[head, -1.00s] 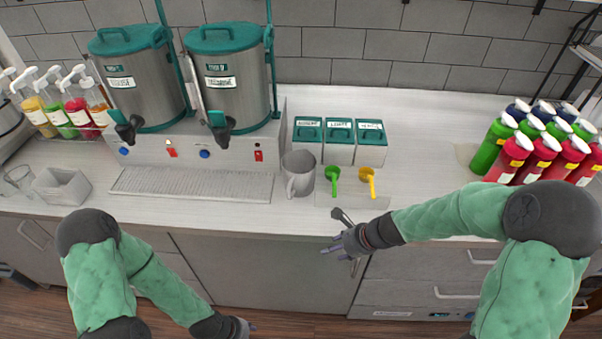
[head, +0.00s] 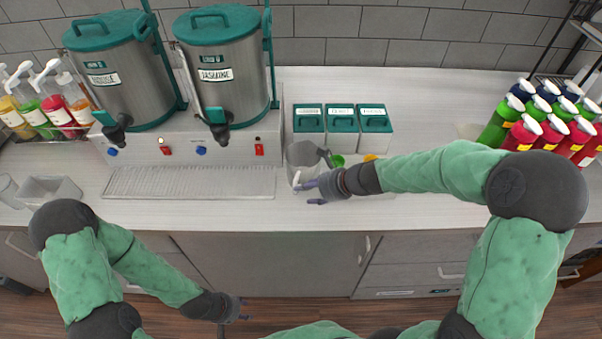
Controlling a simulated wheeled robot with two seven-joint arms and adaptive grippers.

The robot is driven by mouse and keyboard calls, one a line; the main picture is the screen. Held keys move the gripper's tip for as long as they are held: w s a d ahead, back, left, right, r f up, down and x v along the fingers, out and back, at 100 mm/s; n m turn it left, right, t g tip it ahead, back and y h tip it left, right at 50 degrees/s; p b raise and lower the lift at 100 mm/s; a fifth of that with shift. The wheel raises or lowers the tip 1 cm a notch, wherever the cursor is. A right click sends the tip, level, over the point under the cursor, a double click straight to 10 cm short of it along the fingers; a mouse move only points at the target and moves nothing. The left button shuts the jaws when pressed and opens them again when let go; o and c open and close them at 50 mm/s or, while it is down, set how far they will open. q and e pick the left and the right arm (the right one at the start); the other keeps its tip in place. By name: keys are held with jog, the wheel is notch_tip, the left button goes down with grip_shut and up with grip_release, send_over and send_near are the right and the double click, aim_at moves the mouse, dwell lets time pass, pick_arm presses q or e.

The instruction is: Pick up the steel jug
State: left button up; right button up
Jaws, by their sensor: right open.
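The grey steel jug (head: 300,153) stands upright on the counter, in front of three lidded boxes, with its handle side toward the front. My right gripper (head: 310,194) is at the jug's front right, close to the handle, with its fingers apart and pointing left. My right wrist hides part of the jug, and I cannot tell whether the fingers touch the handle. My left gripper (head: 240,312) hangs low in front of the cabinets, away from the jug. Its fingers are too small to judge.
Two steel dispensers (head: 226,85) stand behind a drip tray (head: 190,182). Several bottles (head: 545,125) are at the right.

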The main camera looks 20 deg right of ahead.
aim_at(294, 192)
jog(key=shift+x, duration=0.75)
jog(key=shift+w+a+f, duration=0.15)
jog(key=shift+w+a, duration=0.1)
jog(key=shift+a, duration=0.05)
jog(key=b+x, duration=0.2)
jog(key=x, duration=0.2)
jog(key=shift+w+a, duration=0.2)
jog(key=shift+w, duration=0.05)
grip_shut()
